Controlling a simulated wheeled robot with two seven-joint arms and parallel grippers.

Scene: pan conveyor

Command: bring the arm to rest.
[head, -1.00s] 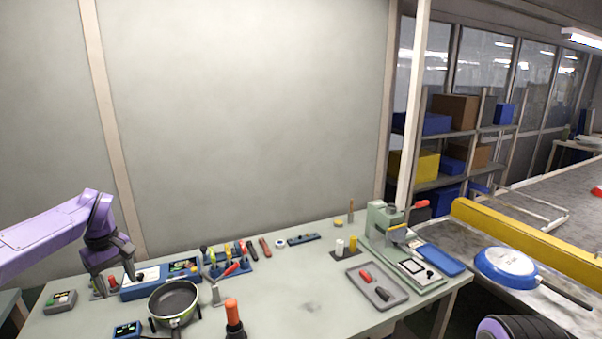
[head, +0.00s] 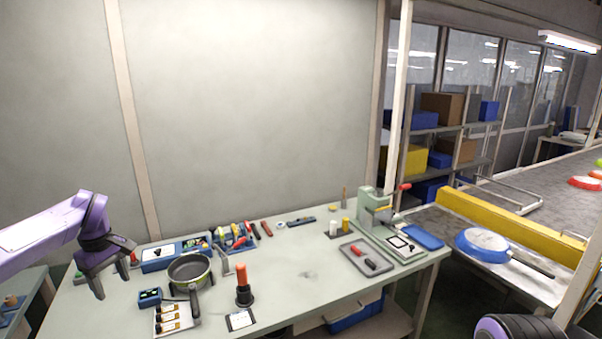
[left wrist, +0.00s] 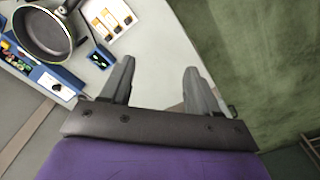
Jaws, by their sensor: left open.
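My left gripper (head: 116,277), on a purple arm from the left, is open with nothing between its fingers. It hangs at the left part of the workbench (head: 300,262). In the left wrist view the open fingers (left wrist: 160,68) stand apart over the bench edge and the green floor. A dark frying pan (head: 189,270) with a green rim sits on the bench, to the right of the gripper and apart from it. The pan also shows at the top left of the left wrist view (left wrist: 44,32). My right gripper is not in view.
Near the pan are a small blue device (head: 149,297), a card with several small items (head: 176,318) and an orange-handled tool (head: 242,285). A green press (head: 374,208) stands at the bench's right. A blue pan (head: 483,242) lies upside down farther right. The bench middle is clear.

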